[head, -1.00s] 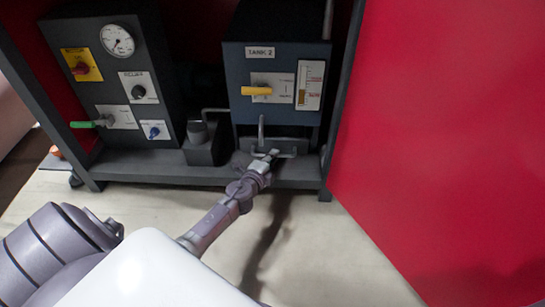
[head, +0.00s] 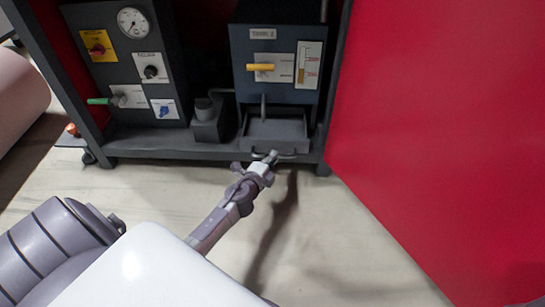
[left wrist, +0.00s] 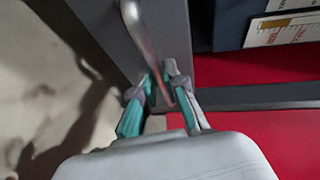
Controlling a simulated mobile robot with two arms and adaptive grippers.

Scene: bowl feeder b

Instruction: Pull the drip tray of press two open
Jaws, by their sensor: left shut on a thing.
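The drip tray (head: 277,130) is a dark grey drawer under the blue-grey tank unit labelled TANK 2 (head: 276,75). It stands pulled out towards me, and its inside shows from above. My left gripper (head: 268,158) is at the bar handle (head: 289,155) on the tray's front. In the left wrist view the handle (left wrist: 143,35) runs down between the two teal-lined fingers (left wrist: 158,95), which are shut on it. My right gripper is in neither view.
A red door panel (head: 440,130) stands open on the right. A dark control box (head: 128,70) with a gauge and knobs is on the left. A small grey block (head: 208,122) stands left of the tray. The pale floor (head: 330,235) in front is clear.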

